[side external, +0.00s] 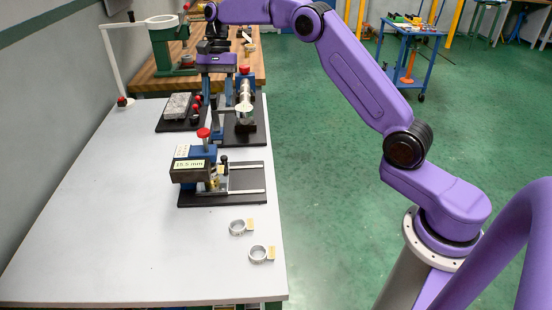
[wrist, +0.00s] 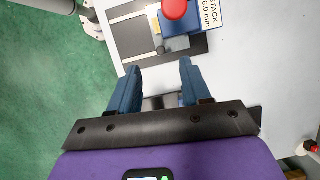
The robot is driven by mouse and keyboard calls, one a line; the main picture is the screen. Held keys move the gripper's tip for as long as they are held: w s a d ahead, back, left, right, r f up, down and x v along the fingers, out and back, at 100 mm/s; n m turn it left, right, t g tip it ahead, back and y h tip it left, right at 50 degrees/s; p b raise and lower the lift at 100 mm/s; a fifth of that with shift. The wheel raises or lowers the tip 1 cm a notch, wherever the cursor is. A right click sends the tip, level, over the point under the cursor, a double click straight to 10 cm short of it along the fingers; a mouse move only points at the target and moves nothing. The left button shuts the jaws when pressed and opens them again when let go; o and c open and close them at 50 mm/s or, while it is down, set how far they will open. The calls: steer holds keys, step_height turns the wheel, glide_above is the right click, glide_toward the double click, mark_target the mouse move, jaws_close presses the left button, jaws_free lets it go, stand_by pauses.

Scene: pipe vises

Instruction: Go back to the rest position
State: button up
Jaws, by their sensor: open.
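My gripper (side external: 216,100) points down over the far part of the white table, by the rear vise (side external: 246,88). Its two blue fingers are apart in the wrist view (wrist: 159,68), with nothing held between them. In the side view I cannot tell whether a finger touches the rear vise. A nearer vise (side external: 205,170) with a red knob and a label stands on a black base plate. In the wrist view, a blue vise (wrist: 180,25) with a red knob and a label lies beyond the fingertips.
A grey block (side external: 177,106) sits on a black plate left of my gripper. Two metal rings (side external: 237,227) with tags lie near the table's right edge. A white post (side external: 113,65) stands at the table's left. The table's (side external: 120,220) front left is clear. A blue cart (side external: 411,55) stands farther off.

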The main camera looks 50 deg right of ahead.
steer(key=s+a+r+n+h, duration=0.1)
steer(key=s+a+n, duration=0.4)
steer(key=s, duration=0.6)
steer(key=s+a+r+n+h, duration=0.1)
steer(key=s+a+n, duration=0.4)
steer(key=s, duration=0.5)
steer(key=s+d+f+n, duration=0.1)
steer(key=s+d+n, duration=0.2)
steer(key=s, duration=0.4)
steer(key=s+d+f+n+t, duration=0.1)
steer(key=s+d+f+n, duration=0.1)
steer(key=s+n, duration=0.3)
steer(key=s+d+f+n+t, duration=0.1)
steer(key=s+d+n, duration=0.3)
steer(key=s, duration=0.5)
steer(key=shift+s+d+f+h, duration=0.25)
steer(key=shift+d+f+h, duration=0.2)
steer(key=shift+f, duration=0.1)
